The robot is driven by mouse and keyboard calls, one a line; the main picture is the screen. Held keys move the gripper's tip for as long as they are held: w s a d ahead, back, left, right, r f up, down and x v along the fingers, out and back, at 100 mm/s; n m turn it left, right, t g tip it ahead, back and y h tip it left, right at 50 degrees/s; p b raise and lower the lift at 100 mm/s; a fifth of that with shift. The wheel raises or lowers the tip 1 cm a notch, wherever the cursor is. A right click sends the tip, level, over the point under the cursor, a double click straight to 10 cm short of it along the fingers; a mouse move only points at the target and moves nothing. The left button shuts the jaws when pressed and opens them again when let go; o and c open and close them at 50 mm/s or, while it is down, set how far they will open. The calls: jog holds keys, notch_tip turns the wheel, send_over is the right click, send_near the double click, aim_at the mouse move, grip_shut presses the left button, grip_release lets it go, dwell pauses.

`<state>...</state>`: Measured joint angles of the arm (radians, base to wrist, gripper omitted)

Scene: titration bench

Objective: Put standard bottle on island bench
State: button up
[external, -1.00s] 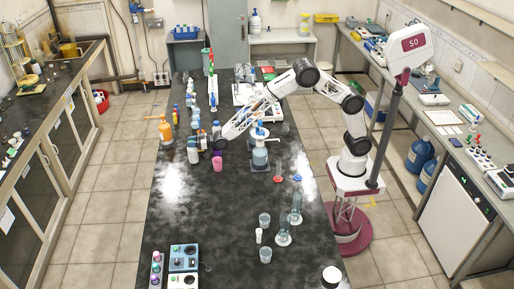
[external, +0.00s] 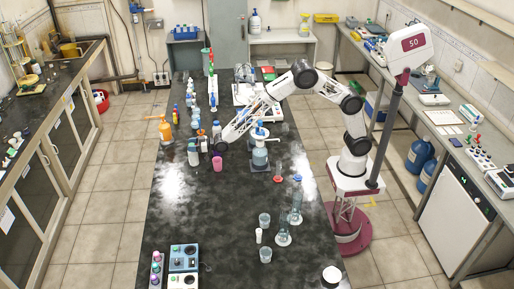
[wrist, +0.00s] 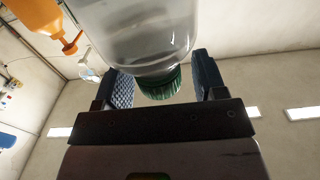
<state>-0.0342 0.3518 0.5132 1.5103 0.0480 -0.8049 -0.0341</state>
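A clear bottle with a green cap (wrist: 160,84) fills the upper middle of the wrist view and appears upside down there. My gripper (wrist: 165,80) is open, with one dark finger on each side of the cap and a clear gap at the right. In the external view my gripper (external: 219,146) is low over the dark island bench (external: 185,215), beside a cluster of bottles. A pale bottle with a greenish cap (external: 193,156) stands there on the bench. I cannot tell for sure which bottle is the standard bottle.
A pink cup (external: 217,164) stands just in front of my gripper. Glassware (external: 296,206) is nearer the right edge. The bench's middle front is mostly clear.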

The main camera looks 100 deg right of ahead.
jog(key=shift+r, duration=0.2)
jog(key=shift+s, duration=1.4)
notch_tip(320, 180, up, 7)
jog(key=shift+s, duration=0.1)
jog(key=shift+s, duration=0.1)
